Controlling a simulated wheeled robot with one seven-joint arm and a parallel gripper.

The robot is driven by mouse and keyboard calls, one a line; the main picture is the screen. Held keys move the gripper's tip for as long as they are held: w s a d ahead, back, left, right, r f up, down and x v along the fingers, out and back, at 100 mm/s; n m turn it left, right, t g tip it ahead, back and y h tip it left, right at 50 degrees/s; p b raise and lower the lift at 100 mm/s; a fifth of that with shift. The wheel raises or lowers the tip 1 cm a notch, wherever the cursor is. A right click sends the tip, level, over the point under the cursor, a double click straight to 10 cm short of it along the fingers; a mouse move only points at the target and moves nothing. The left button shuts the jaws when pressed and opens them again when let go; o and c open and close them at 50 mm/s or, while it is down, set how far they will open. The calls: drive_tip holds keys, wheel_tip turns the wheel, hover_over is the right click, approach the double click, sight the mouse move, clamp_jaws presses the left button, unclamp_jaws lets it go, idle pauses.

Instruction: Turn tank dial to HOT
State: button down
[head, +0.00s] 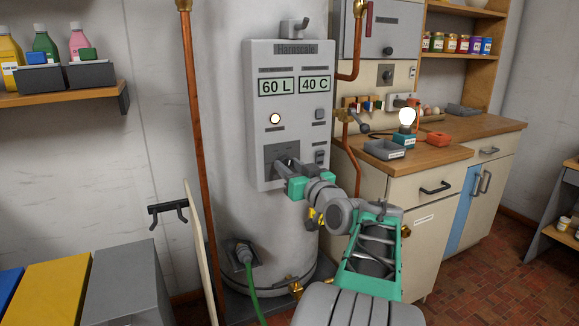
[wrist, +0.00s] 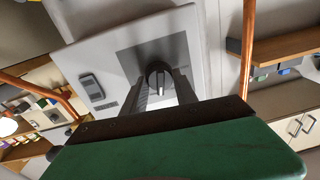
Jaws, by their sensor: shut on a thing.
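The tank (head: 170,120) is a tall white cylinder with a light grey control panel (head: 257,105) on its front. The panel reads "60 L" and "40 C". The tank dial (wrist: 156,70) is a small dark round knob with a pale pointer line, on a darker grey plate (wrist: 181,50); this plate (head: 271,152) is low on the panel in the head view. My gripper (head: 286,165) reaches the dial from the lower right. In the wrist view its fingers (wrist: 160,85) are shut on the dial, one on each side. Dial markings cannot be read.
A copper pipe (head: 198,130) runs down the tank's left. A wooden counter (head: 440,138) with trays and a lit bulb (head: 407,117) stands close on the right. Panel buttons (head: 320,157) sit beside the dial plate. The space in front of the panel is clear except for my arm.

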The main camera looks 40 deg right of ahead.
drive_tip(key=m+p, duration=0.2)
drive_tip(key=m, duration=0.3)
drive_tip(key=shift+r, duration=0.1)
drive_tip(key=m+p, duration=0.2)
drive_tip(key=m, duration=0.2)
drive_tip(key=shift+h, duration=0.4)
drive_tip(key=m+p, duration=0.4)
drive_tip(key=shift+m+h+p, duration=0.3)
drive_tip(key=shift+m+p, duration=0.7)
drive_tip(key=shift+m, duration=0.4)
drive_tip(key=c, duration=1)
unclamp_jaws()
drive_tip(key=shift+o, duration=0.2)
drive_tip(key=shift+s+f, duration=0.1)
drive_tip(key=shift+f, duration=0.1)
